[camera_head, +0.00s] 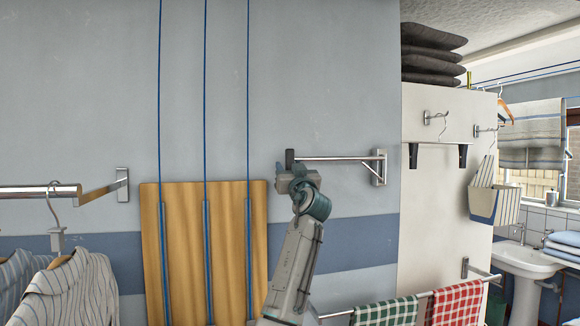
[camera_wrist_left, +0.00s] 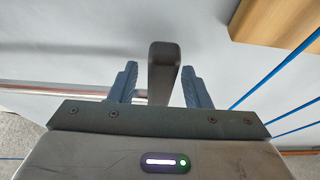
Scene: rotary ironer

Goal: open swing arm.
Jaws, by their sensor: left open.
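The swing arm (camera_head: 340,158) is a silver bar fixed by a bracket (camera_head: 380,167) to the grey wall. It extends left from the bracket and looks roughly parallel to the wall. A dark upright handle (camera_head: 290,157) is at its left end. My left gripper (camera_head: 285,171) is at this handle, partly hidden by its own wrist. In the left wrist view, the handle (camera_wrist_left: 163,70) stands between the two open blue-grey fingers (camera_wrist_left: 160,85), with visible gaps on both sides. The bar (camera_wrist_left: 55,88) passes behind the left finger. My right gripper is not in view.
A wooden board (camera_head: 180,250) with blue cords stands left of my gripper. A rail (camera_head: 40,190) with striped shirts (camera_head: 70,290) is at far left. Checked towels (camera_head: 455,303) hang on a lower rail. A white panel (camera_head: 430,210) with hooks stands right of the bracket.

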